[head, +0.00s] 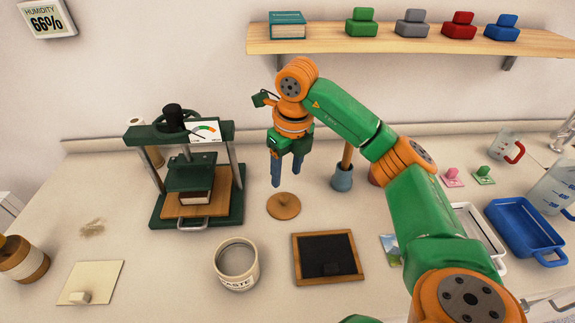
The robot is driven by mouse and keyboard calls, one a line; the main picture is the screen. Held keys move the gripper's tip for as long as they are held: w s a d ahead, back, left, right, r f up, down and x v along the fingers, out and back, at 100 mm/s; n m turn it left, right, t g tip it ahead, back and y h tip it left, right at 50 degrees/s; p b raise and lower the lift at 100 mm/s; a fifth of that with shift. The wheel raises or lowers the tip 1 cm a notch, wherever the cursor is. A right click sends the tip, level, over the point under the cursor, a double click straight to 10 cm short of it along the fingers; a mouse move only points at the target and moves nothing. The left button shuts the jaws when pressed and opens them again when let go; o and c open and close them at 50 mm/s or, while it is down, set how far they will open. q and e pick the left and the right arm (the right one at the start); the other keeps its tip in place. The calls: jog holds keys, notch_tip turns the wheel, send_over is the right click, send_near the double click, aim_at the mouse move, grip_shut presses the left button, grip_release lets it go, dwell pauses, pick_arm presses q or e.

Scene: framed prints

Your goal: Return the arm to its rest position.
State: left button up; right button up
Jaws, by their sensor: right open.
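My right arm reaches in from the lower right, green and orange. Its gripper (289,172) hangs fingers down above the middle of the counter, behind a round wooden lid (283,206). The two blue fingers are apart with nothing between them. The gripper appears clear of the lid. My left gripper does not show; only a small green part shows at the bottom edge.
A green press (187,222) holding a book (196,198) stands at left. A blue tray (525,231) is at right. A wooden shelf (345,41) runs above.

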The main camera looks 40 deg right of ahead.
jog(key=shift+s+r+p, duration=0.15)
jog(key=shift+r+p, duration=0.1)
jog(key=shift+r, duration=0.65)
jog(key=shift+s+r+p, duration=0.1)
jog(key=shift+r+p, duration=0.15)
jog(key=shift+r, duration=0.6)
